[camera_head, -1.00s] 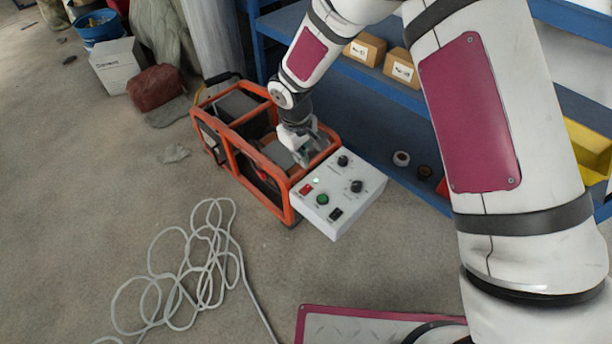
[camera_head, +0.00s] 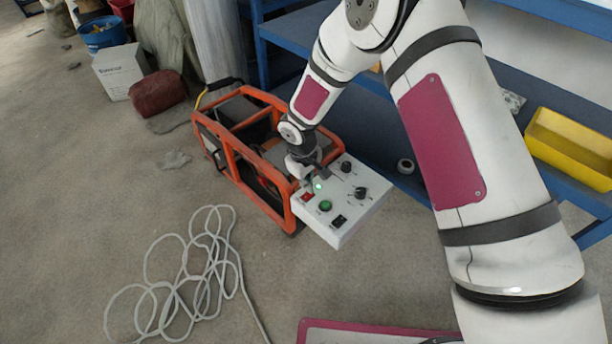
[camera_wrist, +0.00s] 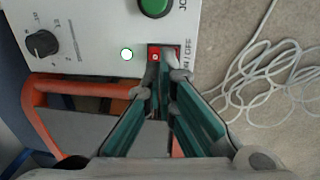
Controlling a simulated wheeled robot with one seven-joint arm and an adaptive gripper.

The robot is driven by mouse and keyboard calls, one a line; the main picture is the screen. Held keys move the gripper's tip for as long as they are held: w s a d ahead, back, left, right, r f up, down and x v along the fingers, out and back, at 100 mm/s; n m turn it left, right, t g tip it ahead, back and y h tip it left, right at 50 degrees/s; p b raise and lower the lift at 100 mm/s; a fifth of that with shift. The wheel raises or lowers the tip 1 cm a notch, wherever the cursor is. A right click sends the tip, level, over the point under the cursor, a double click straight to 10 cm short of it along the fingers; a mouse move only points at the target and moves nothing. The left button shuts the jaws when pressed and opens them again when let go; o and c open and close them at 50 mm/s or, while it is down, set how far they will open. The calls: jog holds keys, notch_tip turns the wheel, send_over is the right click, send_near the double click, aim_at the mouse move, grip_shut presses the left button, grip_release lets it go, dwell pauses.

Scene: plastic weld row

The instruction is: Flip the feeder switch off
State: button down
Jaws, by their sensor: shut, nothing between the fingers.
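The white control box (camera_head: 343,225) sits at the front end of an orange-framed machine. Its red on/off switch (camera_wrist: 155,57) is in the wrist view, next to a lit indicator light (camera_wrist: 126,55) that shows pale green in the head view. The switch also shows in the head view (camera_head: 306,197). My gripper (camera_wrist: 163,75) is shut and empty. Its fingertips are right at the switch and partly cover its lower part. I cannot tell whether they touch it. In the head view my gripper (camera_head: 310,182) is low over the box's left back edge.
A green button (camera_wrist: 154,5) and black knobs (camera_wrist: 42,43) are on the same panel. The orange frame (camera_head: 237,153) stands close behind the box. A pale cable (camera_head: 200,275) lies coiled on the floor. Blue shelving with a yellow bin (camera_head: 570,150) is at the right.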

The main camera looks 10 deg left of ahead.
aim_at(309, 194)
jog(key=shift+w+d+f+b, duration=0.1)
jog(key=shift+f+b, duration=0.2)
jog(key=shift+f, duration=0.6)
jog(key=shift+w+d+f+b, duration=0.1)
jog(key=shift+f+b, duration=0.2)
jog(key=shift+f, duration=0.6)
